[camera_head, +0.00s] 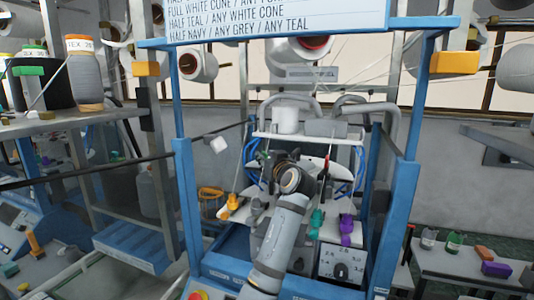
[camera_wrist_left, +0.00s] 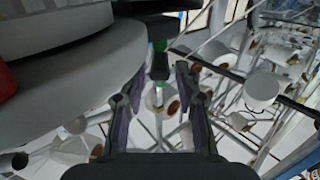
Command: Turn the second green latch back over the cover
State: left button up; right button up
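My left gripper (camera_wrist_left: 160,75) is open in the left wrist view, with its two dark fingers apart and nothing held between them. A small green part (camera_wrist_left: 160,46), which may be the green latch, shows just beyond the fingertips, by a dark post. It does not appear to touch the fingers. In the head view my left gripper (camera_head: 272,165) is at the middle of the blue-framed machine, mostly hidden behind its own wrist. I cannot make out the cover or tell which latch is the second. My right gripper is not in view.
A large pale rounded body (camera_wrist_left: 85,75) is close on the left of the wrist view. In the head view, blue posts (camera_head: 185,200) flank the machine. A yellow part (camera_head: 232,203), a teal part (camera_head: 317,222) and a purple part (camera_head: 346,228) sit along its front.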

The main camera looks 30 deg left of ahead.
pick_arm(q)
jog(key=shift+s+d+r, duration=0.1)
jog(key=shift+d, duration=0.05)
jog(key=shift+c, duration=1)
jog(key=c, duration=0.5)
jog(key=g+b, duration=0.1)
jog(key=n+y+b, duration=0.1)
jog(key=shift+d+f+g+b, duration=0.15)
jog(key=shift+f+g+b, duration=0.15)
jog(key=shift+g, duration=0.1)
jog(key=shift+w+r+n+g+y, duration=0.1)
jog(key=shift+w+n+g+y, duration=0.2)
jog(key=shift+n+g, duration=0.15)
jog(key=shift+r+n+g+y+b, duration=0.2)
jog(key=shift+n+g+y+b, duration=0.2)
jog(key=shift+n+g, duration=0.2)
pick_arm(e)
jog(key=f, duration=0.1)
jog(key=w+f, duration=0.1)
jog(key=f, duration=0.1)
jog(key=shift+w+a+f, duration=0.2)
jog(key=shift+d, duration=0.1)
